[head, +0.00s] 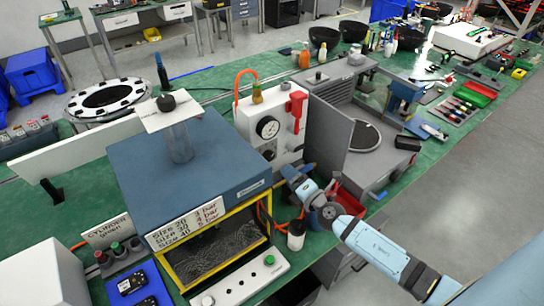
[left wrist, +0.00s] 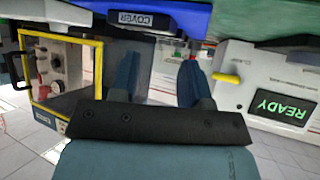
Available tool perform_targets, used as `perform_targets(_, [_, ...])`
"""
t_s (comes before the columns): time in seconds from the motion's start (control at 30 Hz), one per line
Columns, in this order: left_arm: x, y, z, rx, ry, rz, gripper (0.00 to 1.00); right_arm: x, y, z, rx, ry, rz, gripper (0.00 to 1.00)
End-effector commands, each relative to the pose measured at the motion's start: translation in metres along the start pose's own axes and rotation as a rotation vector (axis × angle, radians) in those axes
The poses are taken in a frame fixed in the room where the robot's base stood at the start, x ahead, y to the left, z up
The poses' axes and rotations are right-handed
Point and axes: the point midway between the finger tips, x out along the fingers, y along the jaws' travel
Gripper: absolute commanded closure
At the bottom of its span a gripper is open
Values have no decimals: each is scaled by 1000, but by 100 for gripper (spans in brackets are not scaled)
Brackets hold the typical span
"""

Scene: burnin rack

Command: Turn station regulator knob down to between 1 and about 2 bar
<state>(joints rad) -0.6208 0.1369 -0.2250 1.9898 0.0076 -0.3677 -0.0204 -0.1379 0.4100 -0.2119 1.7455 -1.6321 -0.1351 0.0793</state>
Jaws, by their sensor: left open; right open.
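A white upright panel (head: 243,117) stands behind the blue-topped box, at the middle of the head view. It carries a round pressure gauge (head: 267,127) with a white face, whose reading is too small to make out. A small dark round part, possibly the regulator knob (head: 268,155), sits just below the gauge. A red handle (head: 297,105) is to its right. My right gripper (head: 303,188) is open, low and to the right of the panel, apart from the gauge. My left gripper (left wrist: 158,80) is open and empty in the left wrist view and is not seen in the head view.
A yellow-framed chamber (head: 215,240) is under the blue-topped box (head: 190,150). A dark-capped bottle (head: 296,235) and a red tray (head: 347,203) are near my right gripper. A grey door (head: 328,135) stands open to the right. The left wrist view shows a READY display (left wrist: 283,108).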

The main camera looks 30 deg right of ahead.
Motion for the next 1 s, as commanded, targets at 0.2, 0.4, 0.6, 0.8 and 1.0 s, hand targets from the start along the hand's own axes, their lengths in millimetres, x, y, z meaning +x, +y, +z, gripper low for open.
perform_targets(0.2, [-4,-3,-7,1,2,-6,57,50,2,1,0,-1,2,35])
perform_targets(0.4, [-5,-2,-8,-1,2,-7,57,82,1,0,2,0,0,35])
perform_targets(0.6, [-5,-2,-8,-2,1,-6,57,95,1,0,2,-1,0,35])
perform_targets(0.8, [-5,-2,-8,-2,0,-6,57,97,0,0,2,-1,0,35])
perform_targets(1.0, [-5,-1,-8,-2,0,-5,57,96,0,0,2,-1,0,60])
